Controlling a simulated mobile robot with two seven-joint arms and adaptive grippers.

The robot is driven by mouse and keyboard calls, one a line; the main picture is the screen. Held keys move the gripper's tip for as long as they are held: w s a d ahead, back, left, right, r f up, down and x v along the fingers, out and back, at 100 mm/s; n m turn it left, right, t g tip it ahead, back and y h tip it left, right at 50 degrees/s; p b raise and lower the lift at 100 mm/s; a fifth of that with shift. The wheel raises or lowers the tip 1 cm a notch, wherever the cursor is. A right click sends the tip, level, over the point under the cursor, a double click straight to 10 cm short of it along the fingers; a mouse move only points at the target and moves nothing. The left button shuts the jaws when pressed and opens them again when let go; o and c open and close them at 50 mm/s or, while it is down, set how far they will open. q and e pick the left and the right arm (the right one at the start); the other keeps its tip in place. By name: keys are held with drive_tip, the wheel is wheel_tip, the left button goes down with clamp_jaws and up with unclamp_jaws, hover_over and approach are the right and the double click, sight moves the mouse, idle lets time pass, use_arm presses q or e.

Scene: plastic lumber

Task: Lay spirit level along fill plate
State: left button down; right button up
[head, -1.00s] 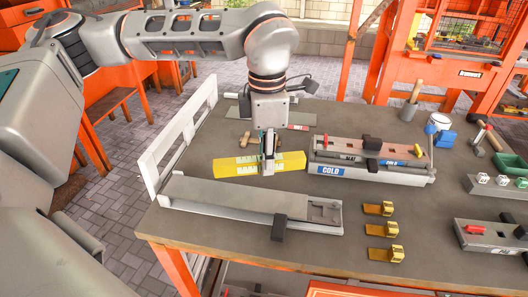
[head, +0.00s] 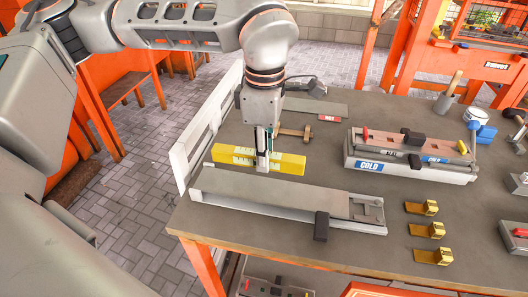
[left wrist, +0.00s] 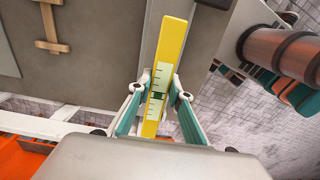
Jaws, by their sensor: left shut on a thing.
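The yellow spirit level (head: 285,163) is in my left gripper (head: 262,168), which is shut around its middle. In the left wrist view the level (left wrist: 175,40) passes between the fingers (left wrist: 158,95), its pale scale window at the grip. The long grey plate (head: 265,192), seemingly the fill plate, lies along the table's front left. In the head view the level appears just behind the plate and roughly parallel to it. Its exact height is unclear. My right gripper is not in view.
A dark clamp block (head: 321,227) sits at the plate's front right. A white rail frame (head: 205,130) stands along the left table edge. A wooden-handled tool (head: 296,132) lies behind the level. The COLD mould (head: 410,160) is to the right, brass clips (head: 426,230) nearer.

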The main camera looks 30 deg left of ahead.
use_arm(q)
drive_tip(key=shift+r, duration=0.1)
drive_tip(key=shift+f, duration=0.85)
wheel_tip(320, 180, down, 4)
drive_tip(key=shift+r+b, duration=0.25)
drive_tip(key=shift+b, duration=0.8)
drive_tip(key=shift+f, duration=0.7)
drive_tip(key=shift+f+b, duration=0.2)
drive_tip(key=shift+b, duration=0.1)
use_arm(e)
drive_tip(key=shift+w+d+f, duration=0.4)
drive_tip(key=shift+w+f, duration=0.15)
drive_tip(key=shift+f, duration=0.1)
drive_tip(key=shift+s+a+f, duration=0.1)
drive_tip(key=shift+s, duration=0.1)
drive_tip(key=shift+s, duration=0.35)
